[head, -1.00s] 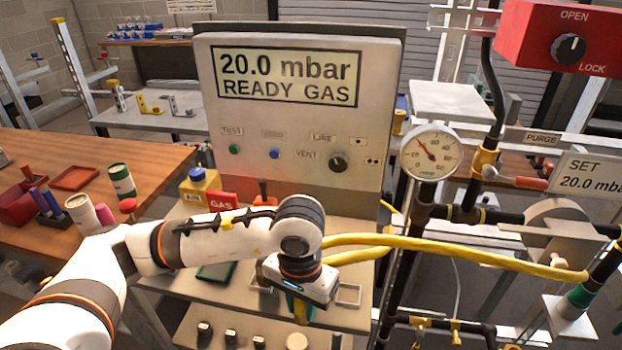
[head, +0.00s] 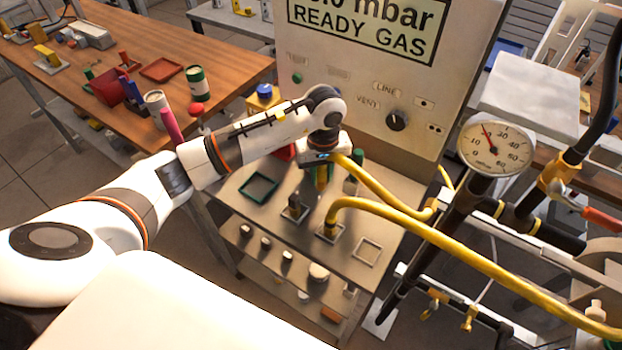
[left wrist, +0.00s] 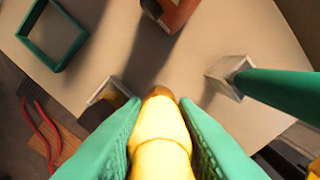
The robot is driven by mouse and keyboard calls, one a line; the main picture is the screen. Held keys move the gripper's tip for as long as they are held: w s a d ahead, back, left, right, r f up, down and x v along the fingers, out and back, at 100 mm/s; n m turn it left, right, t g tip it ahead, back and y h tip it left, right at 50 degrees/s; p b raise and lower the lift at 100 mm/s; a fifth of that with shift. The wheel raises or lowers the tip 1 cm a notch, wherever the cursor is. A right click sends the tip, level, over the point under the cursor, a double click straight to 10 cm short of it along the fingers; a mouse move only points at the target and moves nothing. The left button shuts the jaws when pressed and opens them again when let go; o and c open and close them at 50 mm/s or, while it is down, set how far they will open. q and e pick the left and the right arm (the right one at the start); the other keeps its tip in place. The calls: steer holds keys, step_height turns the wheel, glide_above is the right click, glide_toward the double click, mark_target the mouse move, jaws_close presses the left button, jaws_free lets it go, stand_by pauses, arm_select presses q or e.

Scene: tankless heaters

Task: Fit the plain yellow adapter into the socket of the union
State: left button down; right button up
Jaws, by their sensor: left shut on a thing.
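My left gripper (head: 322,182) hangs over the bench in front of the grey control panel. In the left wrist view its green fingers (left wrist: 160,135) are shut on the plain yellow adapter (left wrist: 160,150), one finger on each side. The adapter has a brownish tip pointing away from the wrist, above the bench top. In the head view the adapter is too small and covered to make out well. I cannot pick out the union or its socket with certainty. My right gripper is not in view.
The bench (head: 235,190) holds a green tray (head: 258,188), small metal holders (head: 295,211), and an empty square frame (head: 367,251). Thick yellow hoses (head: 430,232) cross to the right. The control panel (head: 360,70) stands behind; a pressure gauge (head: 495,148) and black pipes stand right.

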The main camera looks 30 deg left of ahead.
mark_target(321, 189)
arm_select(q)
steer(key=shift+s+f, duration=0.1)
steer(key=shift+f, duration=0.8)
step_height(321, 189, down, 4)
steer(key=shift+r+p, duration=0.1)
steer(key=shift+p, duration=0.6)
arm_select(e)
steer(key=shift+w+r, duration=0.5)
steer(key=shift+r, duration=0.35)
arm_select(q)
steer(key=shift+f+b, duration=0.3)
steer(key=c, duration=1.1)
jaws_free()
steer(key=shift+c, duration=0.2)
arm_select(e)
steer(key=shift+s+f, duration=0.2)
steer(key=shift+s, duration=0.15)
